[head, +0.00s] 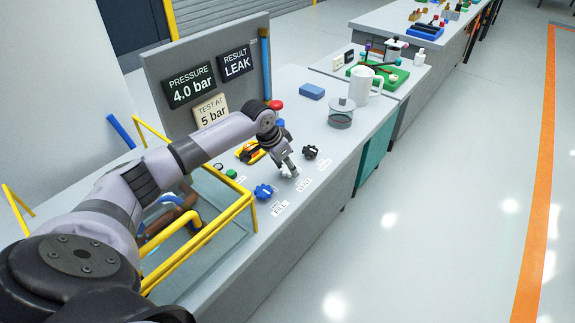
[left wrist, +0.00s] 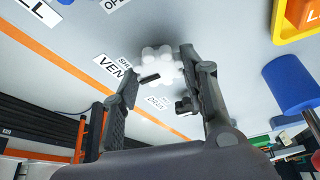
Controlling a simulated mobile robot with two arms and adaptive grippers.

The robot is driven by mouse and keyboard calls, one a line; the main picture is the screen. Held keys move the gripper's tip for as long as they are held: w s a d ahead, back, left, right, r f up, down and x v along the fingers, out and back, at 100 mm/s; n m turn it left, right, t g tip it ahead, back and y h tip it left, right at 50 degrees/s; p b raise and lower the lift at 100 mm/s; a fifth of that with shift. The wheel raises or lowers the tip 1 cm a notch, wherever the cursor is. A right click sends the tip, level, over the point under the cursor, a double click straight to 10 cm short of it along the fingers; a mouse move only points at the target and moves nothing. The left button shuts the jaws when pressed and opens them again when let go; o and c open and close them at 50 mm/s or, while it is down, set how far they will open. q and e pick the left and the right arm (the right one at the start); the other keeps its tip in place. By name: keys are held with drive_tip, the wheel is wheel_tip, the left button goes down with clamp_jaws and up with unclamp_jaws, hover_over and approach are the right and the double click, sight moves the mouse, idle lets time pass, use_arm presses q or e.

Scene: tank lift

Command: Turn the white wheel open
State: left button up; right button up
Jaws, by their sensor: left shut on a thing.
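The white wheel (left wrist: 158,63) is a lobed knob with a dark mark, on the grey bench top by the VENT label. In the head view it shows only as a small pale patch (head: 285,173) under my left gripper (head: 287,164). In the left wrist view the two fingers of my left gripper (left wrist: 163,80) stand on either side of the wheel, shut on it. How far the wheel is turned cannot be told. My right gripper is in neither view.
A blue wheel (head: 263,191) and a black wheel (head: 310,152) flank the white one. Yellow rails (head: 200,235) edge the tank at the left. Signs read pressure 4.0 bar (head: 190,86), result LEAK (head: 236,63) and test at 5 bar (head: 211,111). The floor right is clear.

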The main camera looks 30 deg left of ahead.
use_arm(q)
drive_tip(key=shift+r+n+p, duration=0.15)
drive_tip(key=shift+n+p, duration=0.25)
drive_tip(key=shift+p, duration=0.4)
drive_tip(key=n+y+p, duration=0.1)
drive_tip(key=n+p, duration=0.2)
drive_tip(key=p, duration=0.2)
drive_tip(key=n+y+p, duration=0.2)
drive_tip(key=n+p, duration=0.2)
drive_tip(key=p, duration=0.2)
drive_tip(key=shift+d+r, duration=0.1)
drive_tip(key=shift+d, duration=0.1)
drive_tip(key=shift+n+p, duration=0.3)
drive_tip(key=shift+n, duration=0.2)
drive_tip(key=shift+n+g+y+p, duration=0.3)
drive_tip(key=shift+n+y+p, duration=0.3)
drive_tip(key=shift+n, duration=0.4)
drive_tip(key=n, duration=0.1)
drive_tip(key=n+p, duration=0.1)
drive_tip(key=shift+d+f+n+g+y, duration=0.1)
drive_tip(key=shift+f+n+g+y, duration=0.15)
drive_tip(key=shift+n+g+y, duration=0.05)
drive_tip(key=shift+w+n+g+y, duration=0.1)
drive_tip(key=shift+n+g+y, duration=0.25)
drive_tip(key=shift+n, duration=0.85)
drive_tip(key=shift+n+g+y+b, duration=0.25)
drive_tip(key=shift+n+g+b, duration=0.1)
drive_tip(key=shift+n, duration=0.75)
